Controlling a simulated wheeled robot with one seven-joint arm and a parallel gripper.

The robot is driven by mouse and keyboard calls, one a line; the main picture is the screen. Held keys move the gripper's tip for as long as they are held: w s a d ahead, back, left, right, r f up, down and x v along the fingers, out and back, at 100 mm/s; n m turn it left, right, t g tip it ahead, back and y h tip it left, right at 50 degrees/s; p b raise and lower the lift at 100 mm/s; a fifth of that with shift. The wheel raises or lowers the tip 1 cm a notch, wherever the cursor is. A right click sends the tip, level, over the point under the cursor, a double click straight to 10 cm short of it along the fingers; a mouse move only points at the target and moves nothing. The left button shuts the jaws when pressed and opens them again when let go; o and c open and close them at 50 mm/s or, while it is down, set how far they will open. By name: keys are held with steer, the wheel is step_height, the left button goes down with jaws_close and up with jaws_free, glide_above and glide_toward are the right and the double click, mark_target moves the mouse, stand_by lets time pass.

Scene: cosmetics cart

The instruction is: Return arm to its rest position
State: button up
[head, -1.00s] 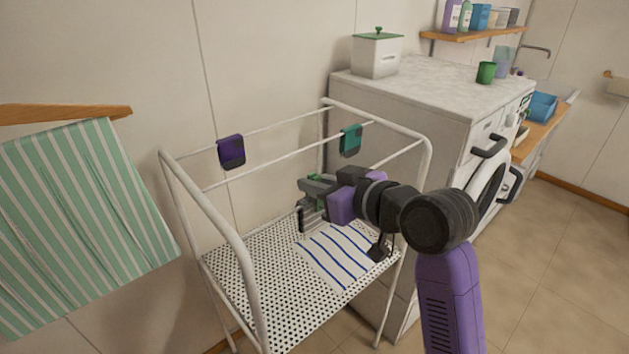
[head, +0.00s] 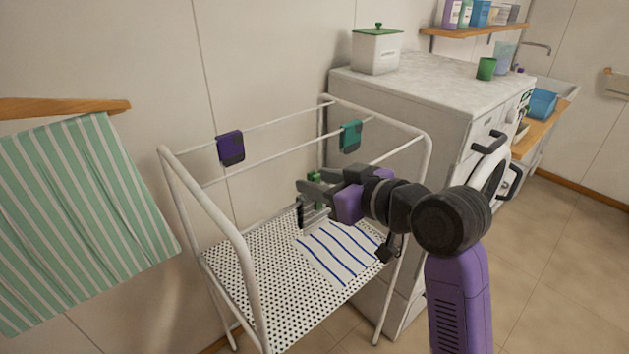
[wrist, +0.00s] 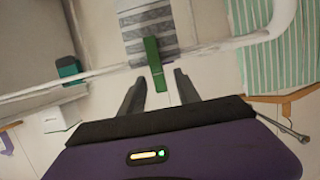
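My gripper (head: 312,190) is at the end of my purple and black arm, over the white drying rack (head: 215,218). In the wrist view its two dark fingers (wrist: 159,84) are open and apart. A green clothes peg (wrist: 153,62) shows between and just beyond the fingertips, with gaps on both sides. The peg sits at the white rail, over a grey striped cloth (wrist: 147,22). In the head view the cloth and peg are mostly hidden by my gripper.
A purple item (head: 230,148) and a teal item (head: 351,136) hang on the rack's rails. A blue-striped cloth (head: 338,252) lies on its perforated shelf. A white cabinet (head: 400,118) stands right behind. A green striped towel (head: 75,215) hangs left. Open floor lies at right.

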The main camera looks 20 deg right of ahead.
steer(key=v, duration=0.6)
steer(key=w+d+r+m+t+h, duration=0.1)
steer(key=d+r+m+t+h, duration=0.1)
steer(key=d+r+t, duration=0.3)
steer(key=s+a+f+g+h, duration=0.1)
steer(key=s+a+f, duration=0.1)
steer(key=s+f, duration=0.6)
steer(key=s+a+f+m+g, duration=0.1)
steer(key=s+a+f, duration=0.2)
steer(key=s+f, duration=0.6)
steer(key=s+a+f+g+h, duration=0.1)
steer(key=s+f, duration=0.7)
steer(key=s, duration=1.2)
steer(key=shift+s+a+f+m+g+h+b, duration=0.2)
steer(key=shift+s+a+m+g+h+b, duration=0.1)
steer(key=shift+s+a+g+b, duration=0.25)
steer(key=shift+w, duration=0.15)
